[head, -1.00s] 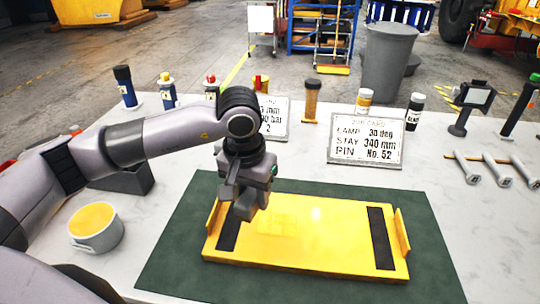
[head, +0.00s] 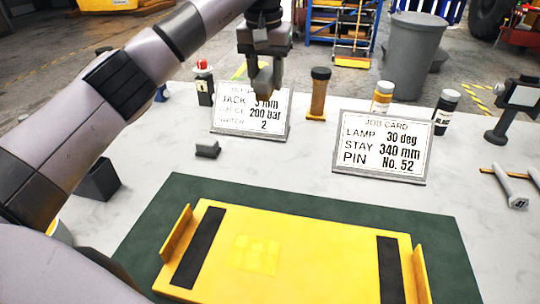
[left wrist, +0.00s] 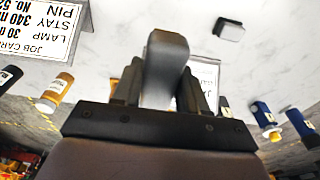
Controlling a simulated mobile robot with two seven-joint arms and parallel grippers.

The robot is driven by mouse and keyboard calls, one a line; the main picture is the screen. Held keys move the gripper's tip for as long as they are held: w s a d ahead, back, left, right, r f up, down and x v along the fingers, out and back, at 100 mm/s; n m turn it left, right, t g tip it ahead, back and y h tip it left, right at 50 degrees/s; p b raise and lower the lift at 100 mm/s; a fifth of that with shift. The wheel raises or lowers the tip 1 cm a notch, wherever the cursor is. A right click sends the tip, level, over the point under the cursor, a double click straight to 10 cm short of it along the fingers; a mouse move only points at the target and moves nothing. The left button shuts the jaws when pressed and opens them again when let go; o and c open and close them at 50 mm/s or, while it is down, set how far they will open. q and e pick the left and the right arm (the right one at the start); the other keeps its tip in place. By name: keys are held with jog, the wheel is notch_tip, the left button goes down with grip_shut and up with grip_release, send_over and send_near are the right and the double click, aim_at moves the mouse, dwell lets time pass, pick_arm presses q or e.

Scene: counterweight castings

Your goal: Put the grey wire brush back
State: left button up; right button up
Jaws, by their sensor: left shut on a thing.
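My left gripper (head: 264,86) is raised above the back of the table, in front of the upper part of the left card. It is shut on a grey, rounded thing, which I take to be the grey wire brush (left wrist: 165,65); it stands out between the fingers in the left wrist view. Its bristles cannot be made out. In the head view the fingers and the held thing blend together. The held thing appears clear of the table. My right gripper is not in view.
A small grey block (head: 207,149) lies on the white table. Left and right cards (head: 250,112) (head: 382,146) stand behind a yellow plate (head: 310,253) on a green mat (head: 300,203). An open dark box (head: 98,181) is at left. Bottles, including an amber one (head: 318,95), line the back.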

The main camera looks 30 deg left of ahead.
pick_arm(q)
notch_tip(320, 180, down, 19)
jog(key=shift+s+r, duration=0.1)
dwell(0.3)
jog(key=shift+f, duration=0.2)
jog(key=o, duration=1)
jog(key=shift+r, duration=0.2)
jog(key=r, duration=0.4)
jog(key=s+r, duration=0.1)
jog(key=r, duration=0.7)
jog(key=shift+s+d, duration=0.15)
jog(key=shift+s, duration=0.05)
jog(key=shift+f, duration=0.1)
